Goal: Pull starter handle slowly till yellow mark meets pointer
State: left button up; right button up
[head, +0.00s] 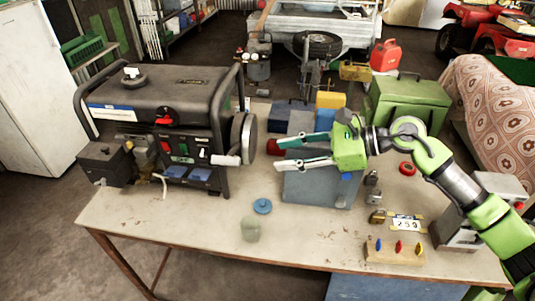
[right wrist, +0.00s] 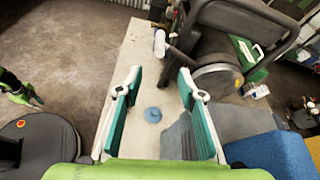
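The generator (head: 165,110) stands on the left of the bench. Its round starter housing (head: 244,138) is on its right end, with the pale starter handle (head: 226,160) in front. In the right wrist view the handle (right wrist: 160,43) is beyond the fingertips, near the housing (right wrist: 215,80), which bears a small yellow spot (right wrist: 238,83). I cannot make out a pointer. My right gripper (head: 281,155) is open and empty, right of the housing and apart from the handle. My left gripper (right wrist: 33,99) shows only small at the left of the right wrist view; its opening is unclear.
A blue-grey box (head: 318,188) stands under my right gripper. A green case (head: 408,103) stands behind right. The front left bench top is clear.

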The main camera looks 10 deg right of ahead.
aim_at(242, 160)
jog(key=p+x, duration=0.5)
jog(key=x, duration=0.7)
jog(key=shift+a, duration=0.3)
jog(key=shift+w+a+f, duration=0.15)
jog(key=shift+a+f, duration=0.05)
jog(key=shift+a, duration=0.05)
jog(key=shift+c, duration=0.4)
grip_shut()
